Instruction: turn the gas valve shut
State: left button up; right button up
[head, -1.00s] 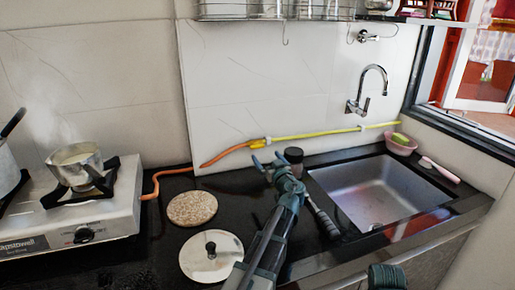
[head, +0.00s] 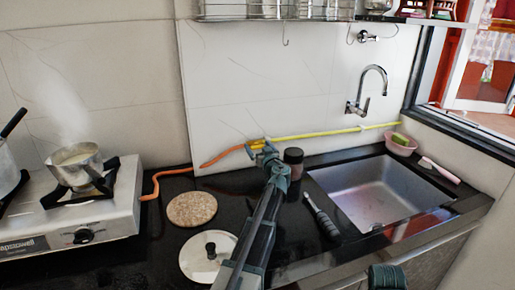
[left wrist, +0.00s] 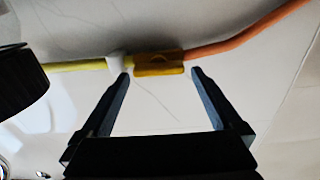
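The gas valve, with a small yellow-orange handle (left wrist: 158,64), sits on the wall line between an orange hose (left wrist: 250,38) and a yellow pipe (left wrist: 65,67). In the head view my left gripper (head: 262,148) is at the valve and covers part of it. In the left wrist view my left gripper (left wrist: 160,73) is open, one fingertip toward each end of the handle. Nothing is clamped between the fingers; I cannot tell whether they touch the valve. My right gripper is not in view; only a dark green part of my right arm shows at the bottom edge.
A dark jar (head: 293,162) stands just right of my left gripper; a dark-handled brush (head: 322,217) lies by the sink (head: 375,190). A cork mat (head: 192,209) and a pot lid (head: 208,256) lie left of my arm. A steaming pot (head: 77,166) stands on the stove (head: 110,215).

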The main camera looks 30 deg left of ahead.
pick_arm(q)
jog(key=c, duration=1.2)
